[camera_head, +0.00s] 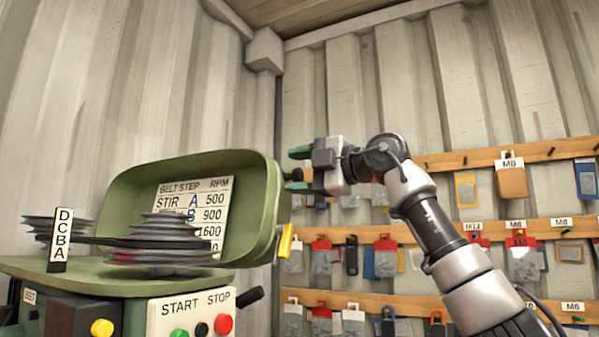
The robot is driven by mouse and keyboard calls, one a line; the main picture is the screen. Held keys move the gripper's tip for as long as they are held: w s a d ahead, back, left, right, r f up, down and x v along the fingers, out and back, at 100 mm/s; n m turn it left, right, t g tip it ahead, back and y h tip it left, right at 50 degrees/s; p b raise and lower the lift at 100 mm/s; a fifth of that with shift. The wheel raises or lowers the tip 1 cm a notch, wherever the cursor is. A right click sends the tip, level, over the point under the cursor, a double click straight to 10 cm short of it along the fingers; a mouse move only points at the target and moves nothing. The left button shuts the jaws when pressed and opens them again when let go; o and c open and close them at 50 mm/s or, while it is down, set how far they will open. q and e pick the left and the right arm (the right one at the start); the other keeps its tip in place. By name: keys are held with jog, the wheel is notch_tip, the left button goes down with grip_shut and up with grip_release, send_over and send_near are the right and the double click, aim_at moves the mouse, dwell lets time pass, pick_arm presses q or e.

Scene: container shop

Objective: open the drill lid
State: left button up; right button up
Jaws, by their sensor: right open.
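The green drill lid (257,205) stands raised and tilted up at the back of the drill head (110,282). Its inside shows, with a belt step and RPM chart (207,212). The stepped pulleys (165,232) and the black belt (100,240) are uncovered. A yellow latch or handle (285,241) sits on the lid's right edge. My right gripper (294,170) is open, its green fingertips close to the lid's upper right edge. A small dark knob (292,175) shows between the fingers; whether they touch it I cannot tell. My left gripper is not in view.
The drill's front has START and STOP buttons (223,324) and a black lever (250,297). On the right, wooden rails (440,231) on the corrugated wall hold several hanging packets and tools. Free air lies between my right arm and the drill.

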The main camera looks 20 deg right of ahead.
jog(key=shift+d+f, duration=0.1)
jog(key=shift+s+d, duration=0.1)
jog(key=shift+d, duration=0.15)
jog(key=b+v, duration=0.4)
jog(key=v, duration=0.6)
jog(key=shift+s, duration=0.2)
